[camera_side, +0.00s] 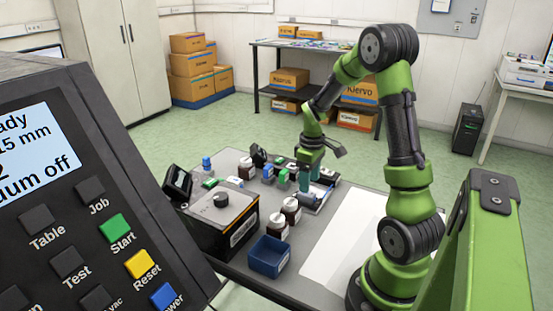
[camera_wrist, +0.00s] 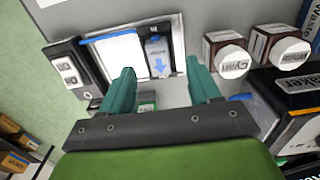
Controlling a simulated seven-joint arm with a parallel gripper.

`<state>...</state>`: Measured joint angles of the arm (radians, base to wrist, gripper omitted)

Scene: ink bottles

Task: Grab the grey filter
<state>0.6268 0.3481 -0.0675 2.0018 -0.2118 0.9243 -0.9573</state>
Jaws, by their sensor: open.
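A grey cartridge with a blue arrow on its label, which looks like the grey filter (camera_wrist: 158,55), lies in a shallow light tray (camera_wrist: 181,40) in the wrist view. A white piece with a blue edge (camera_wrist: 117,52) lies beside it on the left. My gripper (camera_wrist: 160,66) is open, its two teal fingers apart, with the filter's near end showing in the gap between them. I cannot tell the height between them. In the side view my gripper (camera_side: 309,178) points down over the tray (camera_side: 317,200); the filter cannot be made out there.
Dark bottles with white caps (camera_wrist: 234,60) (camera_wrist: 290,50) stand right of the tray, and a black box (camera_wrist: 298,92) is close to the right finger. A dark device (camera_wrist: 72,68) is at left. A blue bin (camera_side: 269,256) and white sheet (camera_side: 345,235) lie nearer the table front.

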